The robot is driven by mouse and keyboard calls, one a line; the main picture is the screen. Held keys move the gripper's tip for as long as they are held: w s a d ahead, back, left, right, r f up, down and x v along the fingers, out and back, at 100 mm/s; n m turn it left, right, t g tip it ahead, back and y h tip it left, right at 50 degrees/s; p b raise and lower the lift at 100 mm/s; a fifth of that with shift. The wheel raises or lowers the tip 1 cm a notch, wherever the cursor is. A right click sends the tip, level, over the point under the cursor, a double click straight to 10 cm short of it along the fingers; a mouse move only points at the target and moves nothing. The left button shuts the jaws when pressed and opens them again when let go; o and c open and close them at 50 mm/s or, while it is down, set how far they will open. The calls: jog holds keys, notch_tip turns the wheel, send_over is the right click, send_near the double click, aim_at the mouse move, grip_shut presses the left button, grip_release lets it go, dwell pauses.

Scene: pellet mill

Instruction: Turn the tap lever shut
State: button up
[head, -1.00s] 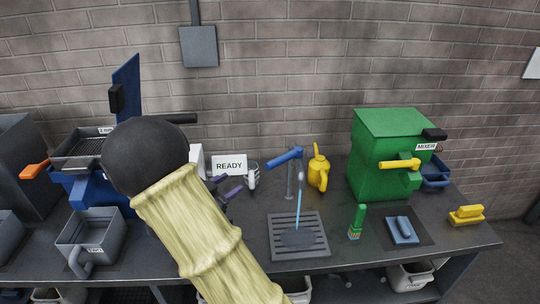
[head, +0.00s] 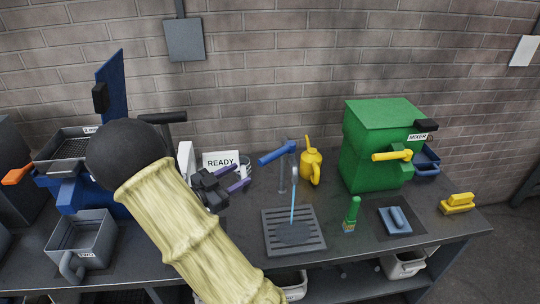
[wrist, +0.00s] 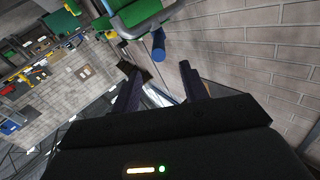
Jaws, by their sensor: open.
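The tap has a blue lever (head: 277,153) on a thin grey post, pointing left and slightly down in the head view. A pale blue stream of water (head: 293,205) runs from its spout onto the slotted drain grate (head: 268,240). My gripper (head: 244,177) is open and empty, just left of the lever's left end and apart from it. In the wrist view, my gripper's dark fingers (wrist: 161,85) are spread, with a blue cylinder (wrist: 158,44) beyond them. I cannot tell for sure whether that cylinder is the lever.
A READY sign (head: 221,160) and a mug stand behind my gripper.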

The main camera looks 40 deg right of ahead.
aim_at(272, 157)
jog(key=d+p, duration=0.2)
jog(key=d, duration=1.1)
jog(key=shift+d, duration=0.1)
grip_shut()
